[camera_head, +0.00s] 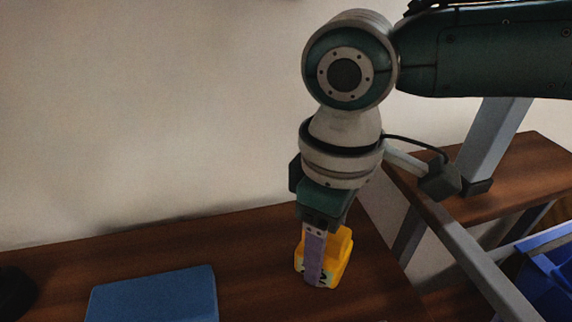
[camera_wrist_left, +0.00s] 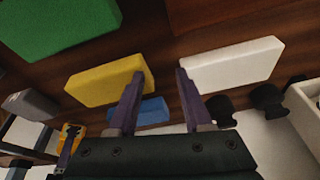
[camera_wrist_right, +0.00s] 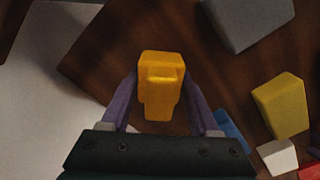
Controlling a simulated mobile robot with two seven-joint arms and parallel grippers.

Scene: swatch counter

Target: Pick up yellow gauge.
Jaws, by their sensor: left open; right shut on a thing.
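The yellow gauge (camera_head: 341,256) is an orange-yellow, chunky piece near the counter's right end in the head view. My right gripper (camera_head: 318,272) points down with its purple fingers on either side of it, shut on it. In the right wrist view the gauge (camera_wrist_right: 161,82) sits between the two fingers. I cannot tell whether its underside touches the counter. A small yellow part of it also shows at the lower left of the left wrist view (camera_wrist_left: 68,136). My left gripper (camera_wrist_left: 161,74) is open and empty above the counter, out of the head view.
A blue block (camera_head: 155,296) lies on the brown counter left of the gauge. The left wrist view shows a green block (camera_wrist_left: 60,25), a larger yellow block (camera_wrist_left: 108,82) and a white block (camera_wrist_left: 232,64). A metal frame and blue bin (camera_head: 548,275) stand at the right.

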